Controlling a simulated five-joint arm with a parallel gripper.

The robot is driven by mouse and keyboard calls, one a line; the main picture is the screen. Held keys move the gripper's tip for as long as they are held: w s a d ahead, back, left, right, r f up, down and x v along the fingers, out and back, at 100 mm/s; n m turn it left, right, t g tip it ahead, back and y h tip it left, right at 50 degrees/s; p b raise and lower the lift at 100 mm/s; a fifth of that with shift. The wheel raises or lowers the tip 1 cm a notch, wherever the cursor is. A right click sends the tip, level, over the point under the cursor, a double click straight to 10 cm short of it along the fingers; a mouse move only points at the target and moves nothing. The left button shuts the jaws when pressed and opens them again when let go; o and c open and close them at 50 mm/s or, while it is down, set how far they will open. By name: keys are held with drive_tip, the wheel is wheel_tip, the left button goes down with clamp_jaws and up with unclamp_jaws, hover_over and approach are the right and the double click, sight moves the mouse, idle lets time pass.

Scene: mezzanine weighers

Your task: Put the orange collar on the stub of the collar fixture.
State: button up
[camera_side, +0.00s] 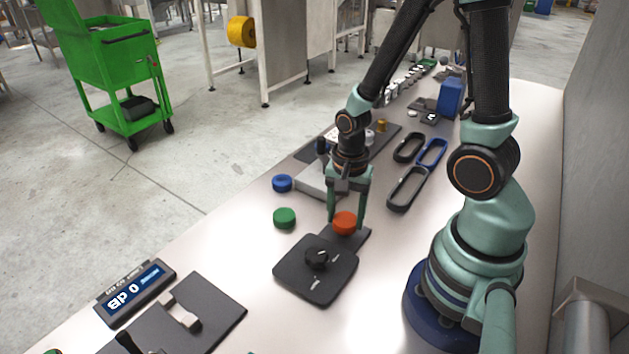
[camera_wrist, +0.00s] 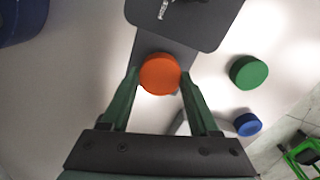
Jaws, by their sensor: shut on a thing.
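The orange collar (camera_side: 344,222) is between the two green fingers of my gripper (camera_side: 345,227), which is shut on it. The wrist view also shows the collar (camera_wrist: 160,74) between the fingertips, its round top facing the camera. It is over the narrow dark tongue (camera_wrist: 150,44) of a dark plate (camera_side: 306,289). I see no stub beside the collar; whatever is under the collar is hidden. I cannot tell whether the collar touches the tongue.
A green disc (camera_side: 284,217) and a blue ring (camera_side: 282,183) lie left of the collar. Oval rings (camera_side: 407,188) lie to the right, near my arm. A display (camera_side: 135,292) and another dark plate (camera_side: 215,302) are at the front left. Bare table surrounds the knobbed plate.

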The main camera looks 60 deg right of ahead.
drive_tip(key=shift+f, duration=0.8)
drive_tip(key=shift+f, duration=0.15)
drive_tip(key=o, duration=1.4)
drive_tip(key=shift+c, duration=0.2)
drive_tip(key=w+a+r+n+t, duration=0.1)
drive_tip(key=a+r+n+t, duration=0.1)
drive_tip(key=r+n, duration=0.5)
drive_tip(key=w+a+r+n+t, duration=0.2)
drive_tip(key=r+n, duration=0.6)
drive_tip(key=r, duration=0.8)
drive_tip(key=shift+w+r+t, duration=0.2)
drive_tip(key=shift+r+t, duration=0.05)
drive_tip(key=shift+t, duration=0.55)
drive_tip(key=shift+a, duration=0.1)
